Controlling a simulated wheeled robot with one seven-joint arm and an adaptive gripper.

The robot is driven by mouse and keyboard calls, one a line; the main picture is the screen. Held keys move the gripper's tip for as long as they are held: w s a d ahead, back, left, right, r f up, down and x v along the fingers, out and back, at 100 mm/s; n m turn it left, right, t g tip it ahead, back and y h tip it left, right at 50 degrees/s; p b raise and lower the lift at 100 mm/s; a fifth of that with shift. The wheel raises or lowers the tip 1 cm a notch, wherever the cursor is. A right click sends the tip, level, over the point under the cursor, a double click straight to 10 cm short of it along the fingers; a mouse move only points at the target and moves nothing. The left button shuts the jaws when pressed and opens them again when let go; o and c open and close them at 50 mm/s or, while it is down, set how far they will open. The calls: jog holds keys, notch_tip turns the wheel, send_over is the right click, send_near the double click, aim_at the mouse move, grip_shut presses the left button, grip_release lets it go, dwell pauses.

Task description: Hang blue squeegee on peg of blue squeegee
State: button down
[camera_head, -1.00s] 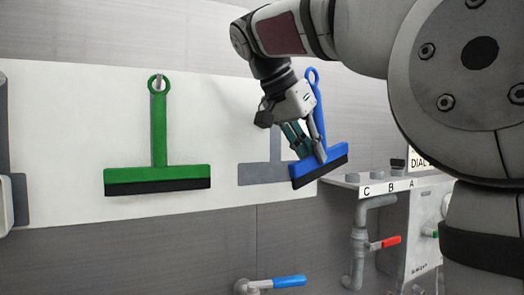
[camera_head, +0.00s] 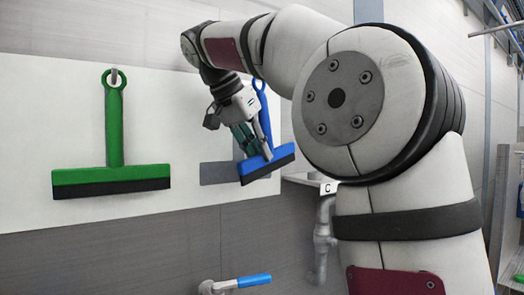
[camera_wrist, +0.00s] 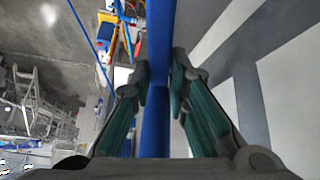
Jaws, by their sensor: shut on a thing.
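My gripper (camera_head: 257,147) is shut on the handle of the blue squeegee (camera_head: 266,166), low down near its head. The squeegee is tilted, its head rising to the right, with the ring at its top showing beside my arm. In the wrist view the blue handle (camera_wrist: 156,125) runs between the two fingertips (camera_wrist: 159,82). A grey squeegee-shaped outline (camera_head: 218,173) on the white wall panel lies behind and left of the held squeegee. The peg of the blue squeegee cannot be seen; my arm and gripper cover the area above the outline.
A green squeegee (camera_head: 114,130) hangs from a peg (camera_head: 114,75) on the white panel (camera_head: 40,110) to the left. A blue-handled valve (camera_head: 253,281) is below.

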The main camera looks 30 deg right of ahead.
jog(key=shift+w+f, duration=0.2)
jog(key=shift+w, duration=0.5)
jog(key=shift+w+f, duration=0.2)
jog(key=shift+w, duration=0.5)
jog(key=shift+w+f, duration=0.2)
jog(key=shift+w, duration=0.5)
jog(key=shift+b, duration=0.3)
jog(key=shift+f, duration=0.1)
jog(key=c, duration=1.5)
grip_release()
jog(key=shift+o, duration=0.2)
